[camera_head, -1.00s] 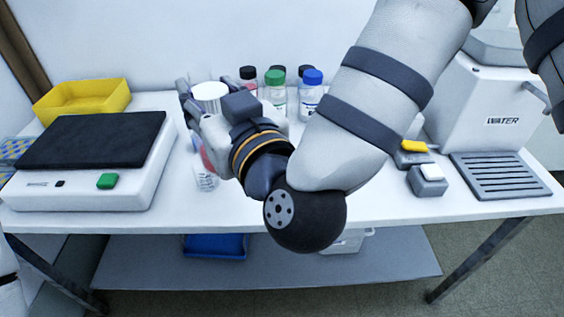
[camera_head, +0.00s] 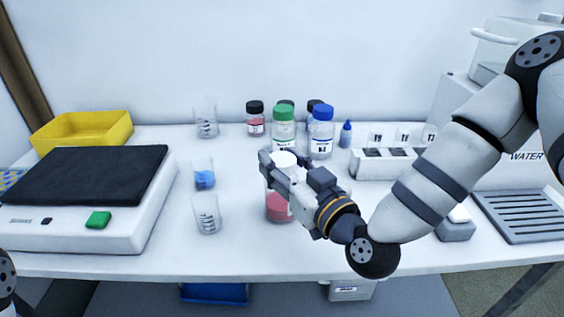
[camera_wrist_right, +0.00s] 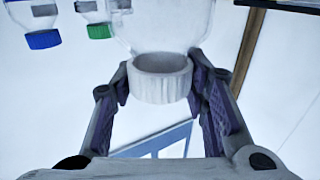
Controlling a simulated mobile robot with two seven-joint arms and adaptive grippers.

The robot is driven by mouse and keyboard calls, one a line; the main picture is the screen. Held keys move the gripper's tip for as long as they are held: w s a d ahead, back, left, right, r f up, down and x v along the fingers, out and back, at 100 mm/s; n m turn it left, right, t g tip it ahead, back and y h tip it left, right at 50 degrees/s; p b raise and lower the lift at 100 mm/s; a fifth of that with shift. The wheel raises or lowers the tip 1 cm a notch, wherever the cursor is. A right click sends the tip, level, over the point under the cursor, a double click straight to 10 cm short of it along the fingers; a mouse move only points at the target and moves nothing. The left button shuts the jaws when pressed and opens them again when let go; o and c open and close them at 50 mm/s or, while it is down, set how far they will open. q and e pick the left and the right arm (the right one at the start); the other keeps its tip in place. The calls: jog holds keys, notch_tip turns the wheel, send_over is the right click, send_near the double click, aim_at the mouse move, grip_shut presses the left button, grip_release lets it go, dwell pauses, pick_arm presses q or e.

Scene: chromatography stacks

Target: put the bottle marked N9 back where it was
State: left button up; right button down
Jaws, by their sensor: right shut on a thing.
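My right gripper (camera_head: 277,172) is shut on a white-capped bottle (camera_head: 280,208) with pink-red contents. The bottle is upright at the middle of the bench, in front of the green-capped bottle. Its label is partly covered by the gripper and I cannot read a mark on it. In the right wrist view the white cap (camera_wrist_right: 160,78) sits between the two fingers of the right gripper (camera_wrist_right: 160,88). I cannot tell whether the bottle's base touches the bench. My left gripper is out of view.
Behind stand a green-capped bottle (camera_head: 284,130), a blue-capped bottle (camera_head: 321,133) and a black-capped bottle (camera_head: 256,120), with more black caps behind. Beakers (camera_head: 207,215) stand left, beside the balance (camera_head: 90,190). A white rack (camera_head: 385,165) is right. The bench front is clear.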

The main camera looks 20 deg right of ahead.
jog(key=c, duration=0.9)
grip_release()
jog(key=shift+c, duration=0.2)
jog(key=shift+r, duration=0.25)
jog(key=p+v, duration=0.1)
jog(key=v, duration=0.7)
pick_arm(q)
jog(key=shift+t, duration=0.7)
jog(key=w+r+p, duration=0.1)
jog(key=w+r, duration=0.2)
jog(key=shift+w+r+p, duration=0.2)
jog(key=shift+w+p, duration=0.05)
jog(key=shift+p, duration=0.1)
pick_arm(e)
jog(key=v, duration=0.4)
